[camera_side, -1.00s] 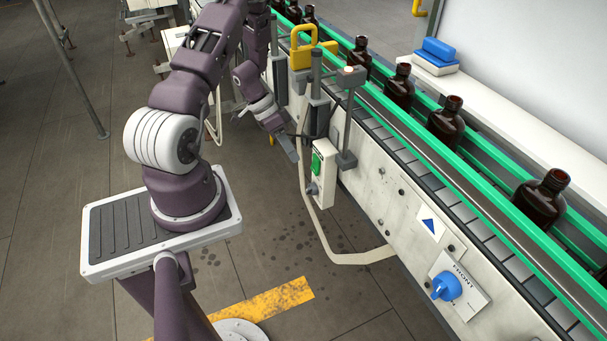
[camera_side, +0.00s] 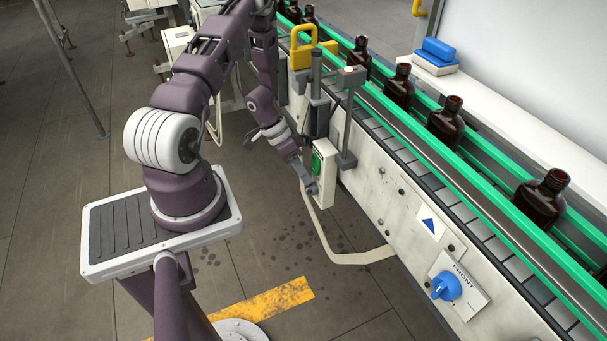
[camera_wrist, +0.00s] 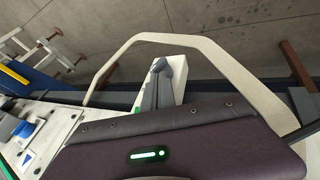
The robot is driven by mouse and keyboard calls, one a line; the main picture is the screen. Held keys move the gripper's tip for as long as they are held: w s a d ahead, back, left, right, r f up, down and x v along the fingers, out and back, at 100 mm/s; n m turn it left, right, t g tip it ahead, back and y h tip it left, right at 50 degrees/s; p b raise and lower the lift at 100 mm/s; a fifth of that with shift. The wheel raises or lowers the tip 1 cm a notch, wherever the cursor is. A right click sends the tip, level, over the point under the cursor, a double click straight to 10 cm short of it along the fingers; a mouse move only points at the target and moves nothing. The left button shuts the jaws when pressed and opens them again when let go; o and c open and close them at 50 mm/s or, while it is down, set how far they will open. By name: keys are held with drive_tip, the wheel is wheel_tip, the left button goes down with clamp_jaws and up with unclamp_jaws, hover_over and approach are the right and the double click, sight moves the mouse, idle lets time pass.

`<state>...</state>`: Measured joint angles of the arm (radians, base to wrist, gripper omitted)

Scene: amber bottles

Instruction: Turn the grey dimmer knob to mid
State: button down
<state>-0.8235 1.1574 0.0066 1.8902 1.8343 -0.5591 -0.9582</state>
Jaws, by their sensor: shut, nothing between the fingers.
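The white control box (camera_side: 325,184) hangs on the near side of the conveyor, with a green switch (camera_side: 317,163) on its face. The grey dimmer knob (camera_side: 313,188) is low on that face, partly hidden by my fingertips. My gripper (camera_side: 307,181) is shut and empty, its tips right at the knob; I cannot tell whether they touch it. In the wrist view, the grey fingers (camera_wrist: 153,92) reach past the purple wrist housing to the white box (camera_wrist: 177,80). The knob's pointer setting is too small to read.
A pale bent guard rail (camera_side: 322,226) runs below and beside the box. A grey post (camera_side: 347,130) stands close to its right. A blue knob (camera_side: 446,286) sits on a panel farther right. Amber bottles (camera_side: 446,124) stand on the conveyor. The floor in front is clear.

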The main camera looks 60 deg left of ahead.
drive_tip(key=shift+d+f, duration=0.1)
drive_tip(key=shift+d, duration=0.35)
drive_tip(key=shift+d+f, duration=0.1)
drive_tip(key=shift+d, duration=1.05)
drive_tip(key=shift+d, duration=0.2)
drive_tip(key=shift+a+f, duration=0.1)
